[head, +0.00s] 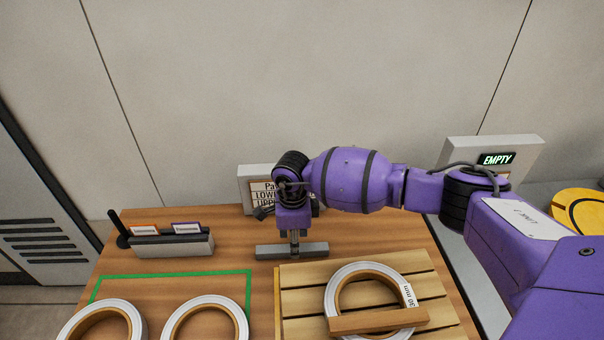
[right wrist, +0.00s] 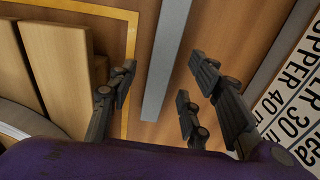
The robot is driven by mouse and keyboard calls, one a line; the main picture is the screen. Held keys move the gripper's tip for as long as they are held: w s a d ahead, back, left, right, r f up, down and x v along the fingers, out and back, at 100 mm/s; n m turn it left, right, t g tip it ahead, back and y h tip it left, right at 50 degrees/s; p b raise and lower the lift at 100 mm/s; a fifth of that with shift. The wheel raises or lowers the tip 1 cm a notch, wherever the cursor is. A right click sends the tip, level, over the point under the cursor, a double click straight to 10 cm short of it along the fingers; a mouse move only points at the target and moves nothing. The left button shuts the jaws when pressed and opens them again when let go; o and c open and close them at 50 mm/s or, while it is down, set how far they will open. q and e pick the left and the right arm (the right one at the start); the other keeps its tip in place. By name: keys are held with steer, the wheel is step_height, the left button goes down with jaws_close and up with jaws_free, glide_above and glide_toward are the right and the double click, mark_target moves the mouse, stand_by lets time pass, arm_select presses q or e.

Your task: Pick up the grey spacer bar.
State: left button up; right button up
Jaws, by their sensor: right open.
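The grey spacer bar (head: 309,250) lies on the wooden table just behind the slatted pallet, running left to right in the head view. In the right wrist view the bar (right wrist: 166,60) runs lengthwise between my fingers. My right gripper (head: 294,243) points down over the middle of the bar. In the wrist view the right gripper (right wrist: 162,78) is open, with one finger on the left side of the bar and two on the right, showing gaps on both sides. How far down the fingertips reach is hard to tell. My left gripper is not in view.
A slatted pallet (head: 300,297) holds a white coil (head: 337,287) with a wooden bar (head: 378,320) across it. Two coils (head: 205,309) lie near the green outline. A grey labelled holder (head: 173,245) stands back left. A sign (head: 256,177) stands close behind my gripper.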

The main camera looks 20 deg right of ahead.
steer(key=shift+w+f, duration=0.1)
steer(key=shift+f, duration=1.3)
steer(key=shift+r, duration=0.1)
jaws_close()
